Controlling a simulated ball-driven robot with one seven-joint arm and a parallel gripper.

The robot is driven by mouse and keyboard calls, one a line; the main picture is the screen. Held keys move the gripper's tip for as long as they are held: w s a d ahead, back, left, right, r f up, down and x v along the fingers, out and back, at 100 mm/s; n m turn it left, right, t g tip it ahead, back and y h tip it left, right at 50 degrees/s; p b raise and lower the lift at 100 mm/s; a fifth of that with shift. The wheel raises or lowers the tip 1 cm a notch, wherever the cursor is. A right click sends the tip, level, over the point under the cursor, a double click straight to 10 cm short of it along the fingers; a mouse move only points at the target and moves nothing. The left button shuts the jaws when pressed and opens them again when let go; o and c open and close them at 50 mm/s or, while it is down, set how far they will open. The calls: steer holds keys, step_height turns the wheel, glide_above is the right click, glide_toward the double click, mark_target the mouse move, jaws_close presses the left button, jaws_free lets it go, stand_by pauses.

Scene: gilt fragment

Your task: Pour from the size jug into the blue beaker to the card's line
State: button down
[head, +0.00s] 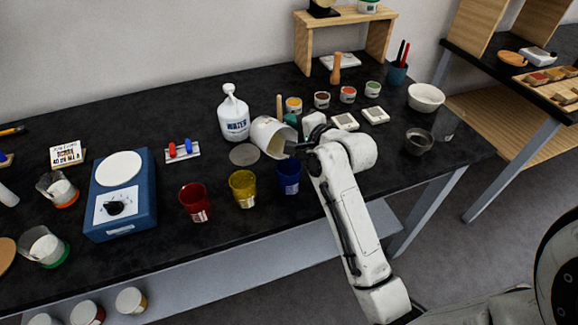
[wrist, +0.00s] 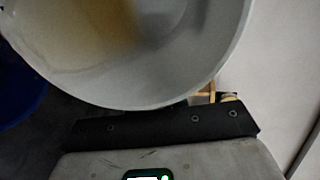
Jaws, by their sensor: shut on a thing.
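My gripper (head: 293,148) is shut on the size jug (head: 264,134), a white vessel held tilted above the table, its mouth low and to the right. The blue beaker (head: 288,180) stands just below the jug and gripper, which hide part of its top. In the wrist view the jug (wrist: 150,85) fills the top, with yellowish liquid inside near its wall. A dark blue edge of the beaker (wrist: 14,90) shows at the left. No falling stream can be made out, and the beaker's level is hidden. A card (head: 66,155) with printed writing stands at the left; I cannot read its line.
Yellow (head: 243,188) and red (head: 195,201) beakers stand left of the blue one. A white water bottle (head: 233,115) and a grey disc (head: 244,155) are behind. Small paint pots (head: 322,99) stand at the back.

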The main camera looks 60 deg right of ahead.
steer(key=shift+r, duration=0.1)
steer(key=shift+w+r+g+p, duration=0.15)
steer(key=shift+r+g+p, duration=0.15)
steer(key=shift+p, duration=0.75)
steer(key=g+p, duration=0.1)
steer(key=p, duration=0.4)
steer(key=shift+w+r+y, duration=0.1)
steer(key=shift+r+y, duration=0.2)
steer(key=shift+f+g+p, duration=0.15)
steer(key=shift+g+p, duration=0.25)
steer(key=shift+p, duration=0.65)
steer(key=shift+f+g+p, duration=0.3)
steer(key=shift+f+p, duration=0.05)
steer(key=shift+p, duration=0.15)
steer(key=shift+d+f, duration=0.1)
steer(key=shift+f, duration=0.4)
steer(key=shift+r+g+y+p, duration=0.1)
steer(key=shift+g+y+p, duration=0.25)
steer(key=shift+p, duration=0.25)
